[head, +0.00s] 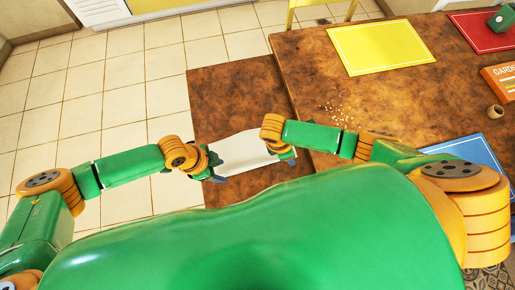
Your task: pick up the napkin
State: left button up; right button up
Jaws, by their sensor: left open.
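A white, flat, roughly rectangular piece that looks like the napkin (243,150) lies or hangs between my two grippers, over a lower brown surface. I cannot tell whether it rests on that surface. My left gripper (217,170) is open at the napkin's left end, its dark fingers overlapping the napkin's near left edge. I cannot tell whether they touch it. My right gripper (289,156) is at the napkin's right end. It is mostly hidden behind its own wrist, so its fingers do not show clearly.
A brown table (300,75) fills the right side, with crumbs (343,108), a yellow mat (380,46), a blue mat (470,152), a red mat (478,30), an orange book (498,78) and a small brown cup (495,111). A yellow chair (291,15) stands behind. Tiled floor (115,70) is clear at left.

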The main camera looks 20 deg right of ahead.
pick_arm(q)
jog(key=shift+s, duration=0.1)
pick_arm(e)
jog(key=shift+s, duration=0.1)
pick_arm(q)
jog(key=shift+f+b, duration=0.6)
jog(key=shift+b, duration=0.05)
pick_arm(e)
jog(key=shift+f, duration=0.6)
pick_arm(q)
jog(key=shift+r, duration=0.1)
pick_arm(e)
jog(key=shift+r, duration=0.15)
pick_arm(q)
jog(key=shift+f, duration=0.2)
jog(key=shift+f, duration=0.25)
grip_shut()
pick_arm(e)
grip_shut()
jog(key=shift+s, duration=0.1)
jog(key=shift+r, duration=0.1)
